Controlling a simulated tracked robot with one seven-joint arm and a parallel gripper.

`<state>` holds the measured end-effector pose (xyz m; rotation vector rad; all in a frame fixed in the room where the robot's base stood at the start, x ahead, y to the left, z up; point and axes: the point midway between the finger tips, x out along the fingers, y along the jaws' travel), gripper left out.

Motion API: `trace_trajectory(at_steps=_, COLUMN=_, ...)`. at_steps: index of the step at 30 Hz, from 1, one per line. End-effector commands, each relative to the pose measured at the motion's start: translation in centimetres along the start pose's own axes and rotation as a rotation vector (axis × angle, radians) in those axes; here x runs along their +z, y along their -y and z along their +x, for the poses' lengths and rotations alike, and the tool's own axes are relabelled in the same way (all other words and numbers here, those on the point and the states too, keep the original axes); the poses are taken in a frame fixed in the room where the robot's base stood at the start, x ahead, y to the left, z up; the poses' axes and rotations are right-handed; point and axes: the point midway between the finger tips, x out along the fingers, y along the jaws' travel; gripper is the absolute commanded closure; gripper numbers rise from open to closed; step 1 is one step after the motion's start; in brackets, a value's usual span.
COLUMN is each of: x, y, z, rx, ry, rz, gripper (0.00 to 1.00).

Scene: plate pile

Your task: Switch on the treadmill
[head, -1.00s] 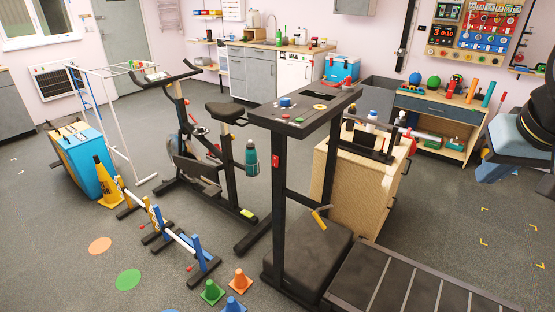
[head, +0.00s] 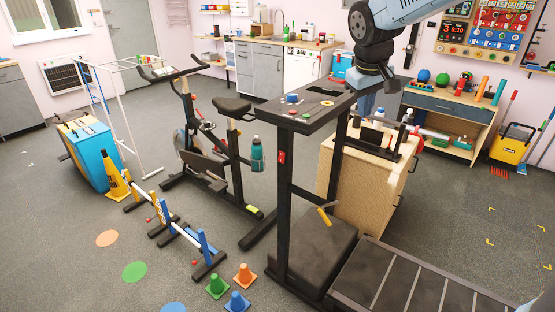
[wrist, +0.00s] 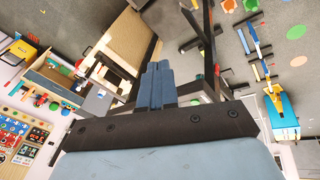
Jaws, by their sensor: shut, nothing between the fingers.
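The treadmill stands right of centre in the head view. Its dark console (head: 305,117) sits on two black posts, with a blue knob (head: 293,98), a red part and a green part on top. A small red switch-like part (head: 282,157) is on the near post. A yellow-handled piece (head: 325,214) hangs lower between the posts. The belt deck (head: 400,280) runs to the lower right. My gripper (head: 392,86) hangs beside the console's far right end, apparently above it, pointing down. In the wrist view its blue fingers (wrist: 157,86) are together and empty, hiding part of the treadmill frame.
A wooden cabinet (head: 362,180) with bottles stands right behind the treadmill. An exercise bike (head: 215,150) stands to its left. Small cones (head: 217,285) and low hurdles (head: 178,232) are on the floor at front left. The floor at right is open.

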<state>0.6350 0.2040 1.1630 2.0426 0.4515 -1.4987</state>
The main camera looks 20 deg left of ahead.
Motion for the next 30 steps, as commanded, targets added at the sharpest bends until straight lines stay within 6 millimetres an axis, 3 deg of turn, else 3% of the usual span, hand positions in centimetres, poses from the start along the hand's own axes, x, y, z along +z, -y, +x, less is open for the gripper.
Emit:
trace_trajectory(at_steps=6, x=-6.8, y=5.3, z=4.4, rx=0.002, ry=0.028, rz=-0.161, gripper=1.00)
trace_trajectory(at_steps=15, x=-14.0, y=14.8, z=11.1, rx=0.013, ry=0.054, rz=-0.375, gripper=1.00)
trace_trajectory(at_steps=21, x=-16.7, y=20.4, z=14.8, rx=0.021, ry=0.064, rz=-0.482, gripper=1.00)
trace_trajectory(at_steps=24, x=-17.3, y=22.1, z=15.9, rx=0.024, ry=0.066, rz=-0.514, gripper=1.00)
trace_trajectory(at_steps=30, x=-17.7, y=23.3, z=16.6, rx=0.026, ry=0.067, rz=-0.535, gripper=1.00)
